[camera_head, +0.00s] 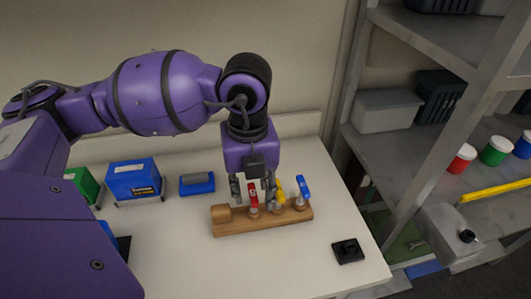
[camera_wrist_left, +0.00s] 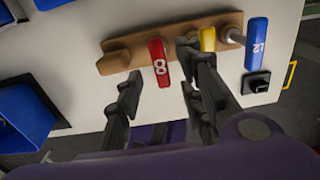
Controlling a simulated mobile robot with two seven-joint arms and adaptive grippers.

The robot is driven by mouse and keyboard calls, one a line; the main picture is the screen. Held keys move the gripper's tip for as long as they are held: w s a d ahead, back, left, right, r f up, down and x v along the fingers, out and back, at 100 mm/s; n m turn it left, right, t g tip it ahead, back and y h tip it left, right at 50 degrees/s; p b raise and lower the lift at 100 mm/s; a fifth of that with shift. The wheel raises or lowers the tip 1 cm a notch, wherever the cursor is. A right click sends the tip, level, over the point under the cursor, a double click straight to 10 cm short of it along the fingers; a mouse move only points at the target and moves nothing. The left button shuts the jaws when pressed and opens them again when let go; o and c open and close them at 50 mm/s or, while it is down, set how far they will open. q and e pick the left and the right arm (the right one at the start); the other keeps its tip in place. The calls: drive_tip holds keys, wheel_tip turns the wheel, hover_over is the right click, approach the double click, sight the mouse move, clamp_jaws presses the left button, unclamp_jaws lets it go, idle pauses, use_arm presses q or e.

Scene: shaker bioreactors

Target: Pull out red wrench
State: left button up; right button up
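The red wrench (camera_head: 253,196) stands in a wooden holder (camera_head: 232,228) on the white table, beside a yellow wrench (camera_head: 279,192) and a blue wrench (camera_head: 303,187). In the left wrist view the red wrench (camera_wrist_left: 158,58) shows a number 8 on its handle. My left gripper (camera_head: 254,190) points down at the holder and is open. In the left wrist view its fingers (camera_wrist_left: 162,80) lie on either side of the red wrench, with gaps visible. The right finger partly covers the yellow wrench (camera_wrist_left: 208,38). My right gripper is not in view.
A blue box (camera_head: 134,180), a green box (camera_head: 82,184) and a small blue item (camera_head: 197,184) stand left of the holder. A black square piece (camera_head: 348,251) lies at the right front. A metal shelf (camera_head: 440,60) stands at the right. The table in front of the holder is clear.

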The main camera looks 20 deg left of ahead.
sight(253, 195)
use_arm(q)
drive_tip(key=shift+w+f, duration=0.2)
drive_tip(key=shift+f, duration=1.45)
use_arm(e)
drive_tip(key=shift+w+r, duration=0.1)
drive_tip(key=shift+w, duration=0.3)
use_arm(q)
clamp_jaws()
use_arm(e)
drive_tip(key=shift+a, duration=0.1)
use_arm(q)
drive_tip(key=shift+r, duration=0.4)
use_arm(e)
drive_tip(key=shift+w+r, duration=0.3)
drive_tip(key=shift+r, duration=0.05)
use_arm(q)
drive_tip(key=shift+r+p, duration=0.2)
drive_tip(key=shift+p, duration=0.1)
drive_tip(key=shift+r, duration=0.1)
use_arm(e)
drive_tip(key=shift+w+r, duration=0.2)
drive_tip(key=shift+r, duration=0.1)
use_arm(q)
drive_tip(key=shift+r, duration=0.15)
use_arm(e)
drive_tip(key=shift+w+r, duration=0.15)
drive_tip(key=shift+r, duration=0.05)
